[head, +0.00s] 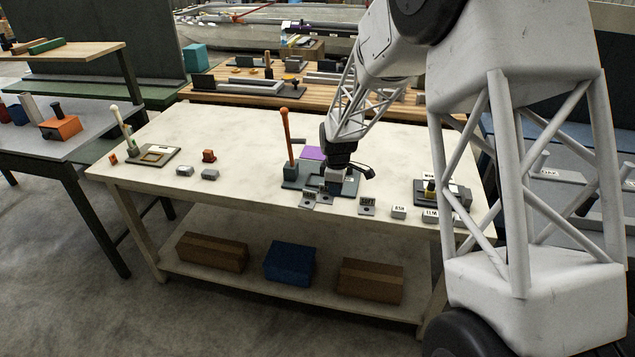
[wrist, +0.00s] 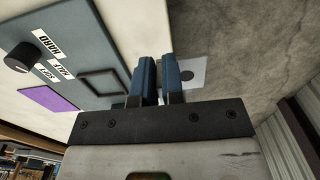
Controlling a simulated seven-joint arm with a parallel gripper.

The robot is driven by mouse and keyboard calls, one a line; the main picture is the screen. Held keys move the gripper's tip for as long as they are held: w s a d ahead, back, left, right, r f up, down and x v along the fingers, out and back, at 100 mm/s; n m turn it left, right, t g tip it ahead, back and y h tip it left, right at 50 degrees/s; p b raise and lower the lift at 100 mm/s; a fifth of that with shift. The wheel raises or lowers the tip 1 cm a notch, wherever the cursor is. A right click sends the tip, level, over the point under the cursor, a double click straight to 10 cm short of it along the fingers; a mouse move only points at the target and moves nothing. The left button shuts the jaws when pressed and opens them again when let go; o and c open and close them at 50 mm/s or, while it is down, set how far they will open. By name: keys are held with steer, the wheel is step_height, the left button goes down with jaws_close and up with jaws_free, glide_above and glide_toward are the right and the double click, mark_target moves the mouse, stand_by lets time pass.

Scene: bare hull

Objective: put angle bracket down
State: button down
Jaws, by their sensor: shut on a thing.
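My gripper (head: 335,187) points down at the front middle of the white table, over the front edge of a grey board. In the wrist view its two blue fingers (wrist: 157,80) are close together. A light grey plate with a dark round hole, seemingly the angle bracket (wrist: 191,74), shows just beyond the right finger; the fingers hide where it is gripped. In the head view small grey bracket pieces (head: 309,204) sit beside and below the fingertips, close to the table's front edge. I cannot tell whether the held bracket touches anything.
The grey board (wrist: 75,50) carries labels, a dark square frame and a black knob; an orange upright handle (head: 287,140) stands at its left. A purple patch (head: 314,153) lies behind. Another bracket (head: 367,207) and small labelled blocks (head: 398,212) stand right.

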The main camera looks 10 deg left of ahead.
stand_by(0.3)
steer(key=shift+w+a+f, duration=0.25)
steer(key=shift+w+a, duration=0.7)
steer(key=shift+w, duration=1.4)
steer(key=shift+w+a+f, duration=0.2)
steer(key=shift+w+a, duration=0.75)
steer(key=shift+w, duration=1.4)
steer(key=shift+w+a+f, duration=0.25)
steer(key=shift+w+a, duration=0.7)
steer(key=shift+w, duration=1.4)
steer(key=shift+w, duration=0.1)
steer(key=shift+w+a, duration=0.15)
steer(key=shift+w, duration=0.05)
steer(key=shift+w+f, duration=0.1)
steer(key=shift+f, duration=1.7)
steer(key=shift+f, duration=0.3)
